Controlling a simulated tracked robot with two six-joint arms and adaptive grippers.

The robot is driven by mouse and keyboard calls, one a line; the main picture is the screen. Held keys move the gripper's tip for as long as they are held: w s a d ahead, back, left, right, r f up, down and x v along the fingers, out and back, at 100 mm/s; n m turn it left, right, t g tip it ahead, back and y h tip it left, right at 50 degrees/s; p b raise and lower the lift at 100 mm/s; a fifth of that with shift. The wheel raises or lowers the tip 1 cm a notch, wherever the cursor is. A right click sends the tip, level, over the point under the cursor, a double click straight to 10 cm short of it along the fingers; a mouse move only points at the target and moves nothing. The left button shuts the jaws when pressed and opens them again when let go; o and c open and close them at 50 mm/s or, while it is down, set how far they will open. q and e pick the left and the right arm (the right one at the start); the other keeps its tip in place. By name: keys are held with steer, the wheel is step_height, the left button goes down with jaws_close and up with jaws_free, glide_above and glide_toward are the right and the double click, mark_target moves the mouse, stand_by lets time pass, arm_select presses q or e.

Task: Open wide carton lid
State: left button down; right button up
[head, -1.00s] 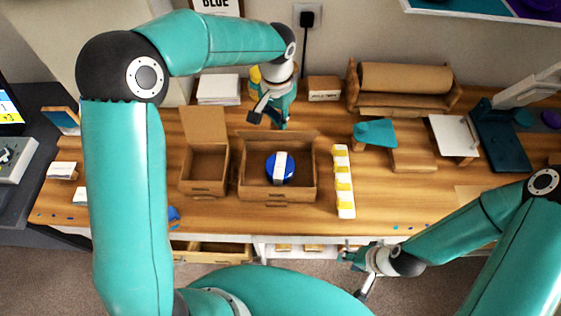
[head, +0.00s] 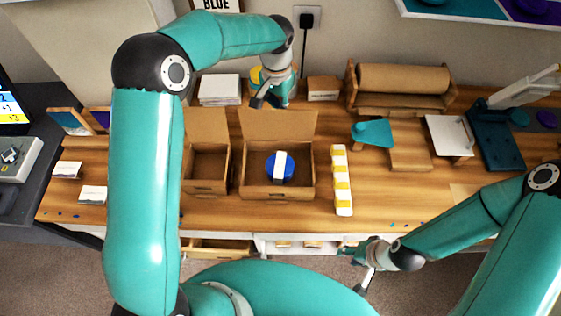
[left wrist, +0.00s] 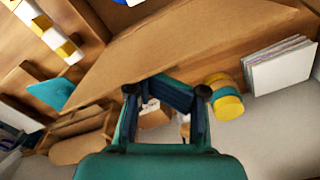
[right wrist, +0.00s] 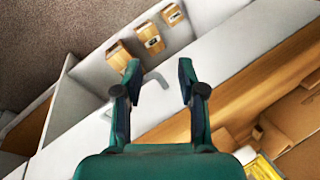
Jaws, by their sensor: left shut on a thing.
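The wide carton (head: 278,191) stands on the wooden bench with a blue round item with a white band (head: 280,168) inside. Its lid (head: 290,124) is raised at the back edge, leaning back, with its inner face showing. The lid is the large brown panel (left wrist: 190,40) in the left wrist view. My left gripper (head: 268,100) is at the lid's far edge and is shut on it; the fingertips (left wrist: 165,84) partly hide the contact. My right gripper (head: 358,268) is open and empty in front of the bench; its fingers (right wrist: 158,66) are apart.
A narrower open carton (head: 208,188) stands just left of the wide one. A white strip with yellow pieces (head: 342,190) lies to its right. The front right bench is mostly clear.

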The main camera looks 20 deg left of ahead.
arm_select(q)
steer(key=shift+w+a+f+p, duration=0.2)
steer(key=shift+w+f, duration=0.1)
steer(key=shift+f, duration=0.15)
steer(key=shift+w+a+f+p, duration=0.15)
steer(key=shift+w+f, duration=0.1)
steer(key=shift+f, duration=0.2)
steer(key=shift+w+a+f, duration=0.2)
steer(key=shift+w+f, duration=0.25)
steer(key=shift+w, duration=0.15)
steer(key=shift+w+a+f, duration=0.15)
steer(key=shift+w+f, duration=0.25)
steer(key=shift+w, duration=0.2)
step_height(320, 180, up, 10)
steer(key=shift+w+f, duration=0.2)
steer(key=shift+w, duration=0.15)
steer(key=shift+d+f, duration=0.1)
stand_by(0.3)
